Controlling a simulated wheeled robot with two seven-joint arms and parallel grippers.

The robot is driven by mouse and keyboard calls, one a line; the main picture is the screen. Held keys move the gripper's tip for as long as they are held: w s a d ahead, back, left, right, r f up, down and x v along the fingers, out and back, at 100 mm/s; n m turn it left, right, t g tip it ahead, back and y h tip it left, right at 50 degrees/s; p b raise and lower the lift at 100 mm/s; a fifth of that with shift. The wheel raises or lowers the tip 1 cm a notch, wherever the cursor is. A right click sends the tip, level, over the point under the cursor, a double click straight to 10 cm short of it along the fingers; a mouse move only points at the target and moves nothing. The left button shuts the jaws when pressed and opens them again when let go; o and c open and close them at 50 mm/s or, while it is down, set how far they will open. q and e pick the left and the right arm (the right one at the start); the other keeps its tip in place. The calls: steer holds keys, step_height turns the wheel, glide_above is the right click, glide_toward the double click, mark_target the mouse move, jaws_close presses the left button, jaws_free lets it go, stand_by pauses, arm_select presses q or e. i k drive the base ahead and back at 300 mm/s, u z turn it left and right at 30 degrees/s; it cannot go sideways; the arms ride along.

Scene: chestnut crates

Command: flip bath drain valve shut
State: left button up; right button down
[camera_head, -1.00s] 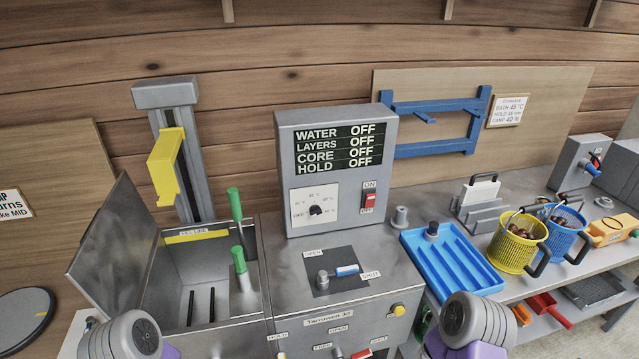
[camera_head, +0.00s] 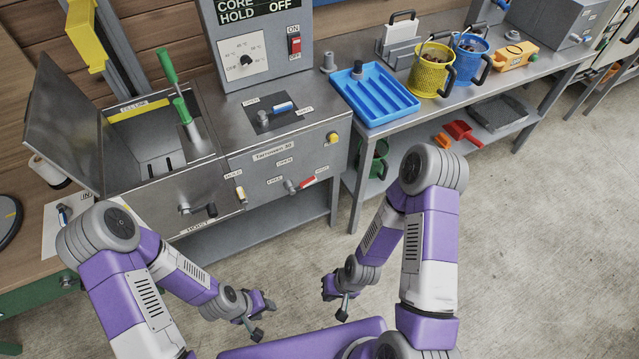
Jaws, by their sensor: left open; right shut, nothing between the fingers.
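A lever with a red grip (camera_head: 305,183) sits on the front face of the steel machine, pointing right. Small labels surround it; the one above reads OPEN, and the others are too small to read surely. A second lever with a blue grip (camera_head: 283,108) lies on a dark plate on the machine's top, pointing right, between labels that read OPEN and SHUT in the earlier picture. I cannot tell for certain which is the drain valve. My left gripper (camera_head: 262,318) is open and empty, low in front of the machine. My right gripper (camera_head: 337,299) is shut and empty. Both are well apart from the levers.
The open bath (camera_head: 150,140) with green handles is at the left. A crank handle (camera_head: 200,210) and a yellow-tipped lever (camera_head: 241,193) stick out of the front. A blue tray (camera_head: 375,95) is on the bench at the right. The floor before the machine is clear.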

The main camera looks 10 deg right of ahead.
mark_target(292, 190)
steer(key=z, duration=0.65)
steer(key=i, duration=0.85)
steer(key=u, duration=1.05)
